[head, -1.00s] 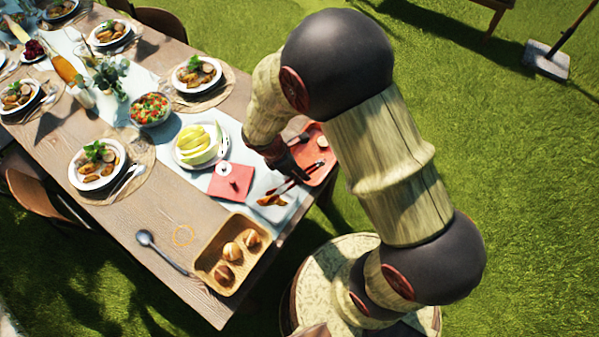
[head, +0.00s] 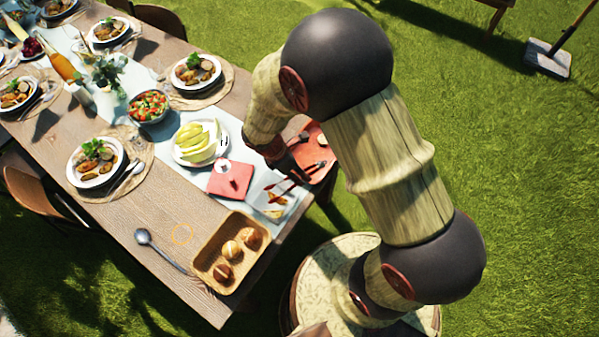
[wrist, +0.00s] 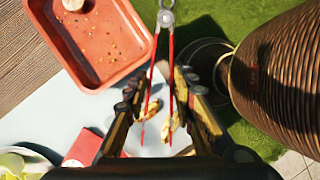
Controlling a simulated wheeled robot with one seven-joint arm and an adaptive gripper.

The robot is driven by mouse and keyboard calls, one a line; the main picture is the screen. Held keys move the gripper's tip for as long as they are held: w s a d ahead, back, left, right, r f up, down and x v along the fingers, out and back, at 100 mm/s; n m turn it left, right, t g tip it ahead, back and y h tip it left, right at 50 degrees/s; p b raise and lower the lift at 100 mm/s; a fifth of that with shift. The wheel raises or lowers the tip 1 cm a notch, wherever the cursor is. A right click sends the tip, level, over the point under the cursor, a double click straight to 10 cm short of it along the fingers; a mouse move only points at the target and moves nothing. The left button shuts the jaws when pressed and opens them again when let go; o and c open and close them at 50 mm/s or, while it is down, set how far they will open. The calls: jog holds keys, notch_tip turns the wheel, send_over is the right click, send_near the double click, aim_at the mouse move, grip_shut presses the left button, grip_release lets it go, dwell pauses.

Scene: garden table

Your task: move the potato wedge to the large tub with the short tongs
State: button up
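The short tongs (wrist: 152,85) have red arms and a metal pivot. They lie between the two fingers of my gripper (wrist: 163,85), which seem closed on their arms; the exact contact is hard to see. The tongs' arms are spread apart, with their tips beside browned potato wedges (wrist: 152,108) on a pale surface. The head view shows the tongs (head: 284,184) slanting over the wedges (head: 275,198) on the pale board, with my arm hiding most of the gripper. I cannot tell which vessel is the large tub.
A red tray (wrist: 125,68) is beyond the wedges and also shows in the head view (head: 326,172). A pink-red square (head: 232,188) and a plate of melon (head: 178,154) are to the left. A wooden tray of rolls (head: 211,262) and a ladle (head: 144,237) are nearer.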

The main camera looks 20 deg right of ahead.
notch_tip(320, 180, up, 10)
jog(key=p, duration=0.9)
dwell(0.5)
